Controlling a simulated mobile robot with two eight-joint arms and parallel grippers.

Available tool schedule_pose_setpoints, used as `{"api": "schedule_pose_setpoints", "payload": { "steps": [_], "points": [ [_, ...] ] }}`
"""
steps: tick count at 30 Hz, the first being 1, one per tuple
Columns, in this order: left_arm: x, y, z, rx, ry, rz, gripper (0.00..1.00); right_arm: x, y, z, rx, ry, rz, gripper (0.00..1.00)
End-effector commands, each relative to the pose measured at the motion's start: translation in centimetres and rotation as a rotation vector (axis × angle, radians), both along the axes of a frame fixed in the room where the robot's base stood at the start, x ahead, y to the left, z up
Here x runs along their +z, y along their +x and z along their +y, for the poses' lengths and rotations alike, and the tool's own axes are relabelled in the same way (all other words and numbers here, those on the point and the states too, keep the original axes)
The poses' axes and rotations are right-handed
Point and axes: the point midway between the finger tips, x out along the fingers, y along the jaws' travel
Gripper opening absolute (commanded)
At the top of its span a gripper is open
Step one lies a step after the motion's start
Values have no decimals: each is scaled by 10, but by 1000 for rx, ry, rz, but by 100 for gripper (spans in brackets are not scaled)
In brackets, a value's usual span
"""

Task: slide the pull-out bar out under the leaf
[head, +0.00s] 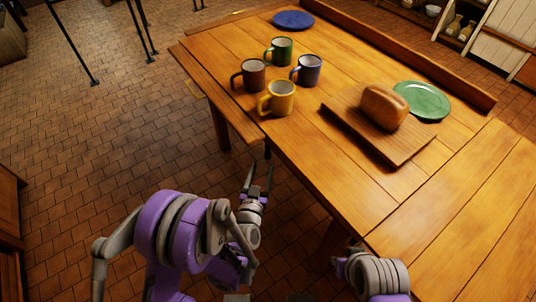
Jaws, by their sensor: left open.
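A wooden table (335,165) fills the right half of the head view. A narrow wooden strip (215,98), which looks like the leaf, runs along its left edge. A small pale, brass-coloured piece (195,89) shows at the outer edge of this strip; I cannot tell whether it belongs to the pull-out bar. No bar can be made out clearly under the leaf. My left gripper (259,175) is open and empty over the floor, its fingers pointing toward the table, left of the table's near edge. My right arm shows at the bottom right; its fingers cannot be made out clearly.
Green (281,48), blue (308,69), brown (250,75) and yellow (279,98) mugs stand near the strip. A loaf (383,107) lies on a wooden board (408,147) beside a green plate (430,98). A blue plate (293,19) is at the back.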

Motion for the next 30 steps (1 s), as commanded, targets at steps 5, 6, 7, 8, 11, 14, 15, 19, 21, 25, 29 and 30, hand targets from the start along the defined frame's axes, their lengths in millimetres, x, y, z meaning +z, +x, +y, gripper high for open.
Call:
{"api": "schedule_pose_setpoints", "payload": {
  "steps": [5, 6, 7, 8, 11, 14, 15, 19, 21, 25, 29, 30],
  "points": [
    [-17, -1, -3, 23, -9, -55, 59, -6, 1, 0, 0, 0, 2, 27],
    [-18, 0, -3, 25, -9, -58, 59, -6, 1, 0, 0, 0, 2, 27],
    [-18, 2, -3, 26, -10, -60, 59, -6, 1, 0, 0, 0, 2, 27],
    [-18, 4, -3, 27, -9, -61, 59, -6, 1, 0, 0, 0, 2, 27],
    [-17, 18, -5, 27, -9, -61, 59, -5, 1, 0, 0, 0, 1, 27],
    [-18, 36, -8, 28, -8, -60, 59, -6, 1, 0, 0, 0, 2, 27],
    [-18, 44, -9, 28, -8, -60, 59, -6, 1, 0, 0, 0, 2, 27],
    [-18, 69, -13, 27, -9, -60, 59, -8, 1, 0, 0, 0, 2, 27],
    [-18, 80, -15, 27, -9, -60, 59, -9, 1, 0, 0, 0, 3, 27],
    [-18, 96, -18, 27, -9, -60, 59, -11, 1, 0, 0, 0, 3, 27],
    [-17, 103, -19, 26, -9, -59, 59, -11, 2, 0, 0, 0, 3, 27],
    [-17, 104, -19, 26, -9, -59, 59, -11, 2, 0, 0, 0, 3, 27]
  ]
}}
